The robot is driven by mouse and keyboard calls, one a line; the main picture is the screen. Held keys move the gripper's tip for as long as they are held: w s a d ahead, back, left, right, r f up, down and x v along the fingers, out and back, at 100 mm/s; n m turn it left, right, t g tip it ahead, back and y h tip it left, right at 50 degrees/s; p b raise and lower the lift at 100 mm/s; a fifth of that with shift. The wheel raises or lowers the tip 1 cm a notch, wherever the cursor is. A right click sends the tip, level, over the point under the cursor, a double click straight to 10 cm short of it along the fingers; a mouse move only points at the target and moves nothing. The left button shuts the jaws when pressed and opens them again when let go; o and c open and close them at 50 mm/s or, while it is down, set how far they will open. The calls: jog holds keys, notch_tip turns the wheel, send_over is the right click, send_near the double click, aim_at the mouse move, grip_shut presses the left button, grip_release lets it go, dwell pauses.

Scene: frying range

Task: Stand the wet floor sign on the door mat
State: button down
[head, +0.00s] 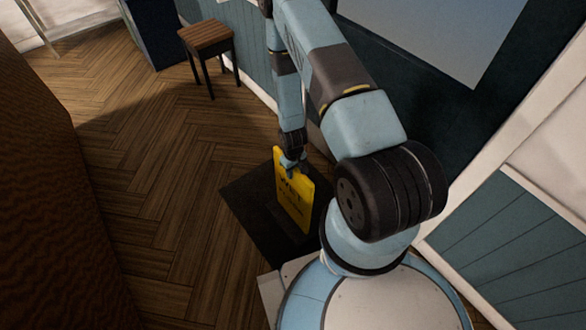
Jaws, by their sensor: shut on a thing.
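The yellow wet floor sign (293,203) stands roughly upright over the black door mat (247,205), towards the mat's right part. My gripper (291,166) is at the sign's top edge and is shut on it. The sign's lower edge is close to the mat; I cannot tell whether it touches. My arm and base hide the mat's right side.
A wooden stool (207,45) with dark legs stands by the panelled wall at the back. A dark door (430,90) is at the right. A brown upright surface (35,190) borders the left. The wooden floor (150,170) between is clear.

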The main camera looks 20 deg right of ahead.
jog(key=shift+d+f, duration=0.1)
jog(key=shift+f, duration=0.65)
jog(key=c, duration=0.8)
grip_release()
